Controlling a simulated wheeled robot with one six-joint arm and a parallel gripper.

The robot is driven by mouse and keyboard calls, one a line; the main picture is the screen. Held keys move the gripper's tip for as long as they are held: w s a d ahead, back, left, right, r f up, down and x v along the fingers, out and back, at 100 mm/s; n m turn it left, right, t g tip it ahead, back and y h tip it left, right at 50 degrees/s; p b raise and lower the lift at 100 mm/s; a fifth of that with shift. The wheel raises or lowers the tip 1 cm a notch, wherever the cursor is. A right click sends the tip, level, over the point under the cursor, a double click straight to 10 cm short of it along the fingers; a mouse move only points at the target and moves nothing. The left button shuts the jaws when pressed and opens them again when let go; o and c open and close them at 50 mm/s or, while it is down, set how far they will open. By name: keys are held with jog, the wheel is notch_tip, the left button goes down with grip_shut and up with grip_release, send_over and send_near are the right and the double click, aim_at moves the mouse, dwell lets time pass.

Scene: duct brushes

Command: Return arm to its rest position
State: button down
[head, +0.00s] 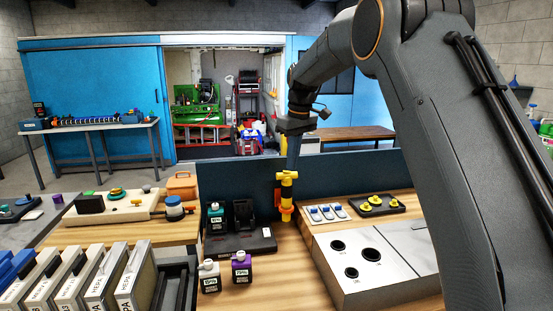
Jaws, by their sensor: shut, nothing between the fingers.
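My arm comes in from the right edge, arches over the top of the head view and bends down near the middle.
A metal box with round holes (345,262) stands below my arm. Beside it are a tray with yellow pieces (379,204) and blue-topped switches (327,213). Left are a black rack (238,242), small bottles (241,268) and labelled upright cases (100,280).

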jog(key=s+d+f+m+b, duration=0.2)
jog(key=s+d+f+b, duration=0.1)
jog(key=s+f, duration=0.5)
jog(key=s+d+f+m+b, duration=0.2)
jog(key=s+d+f, duration=0.4)
jog(key=s, duration=0.9)
jog(key=s+d+f+m+h+b, duration=0.1)
jog(key=s+d+f+m+b, duration=0.2)
jog(key=s+f, duration=0.7)
jog(key=shift+s+d+m+b, duration=0.35)
jog(key=shift+s+d+m, duration=0.25)
jog(key=shift+s+d, duration=0.65)
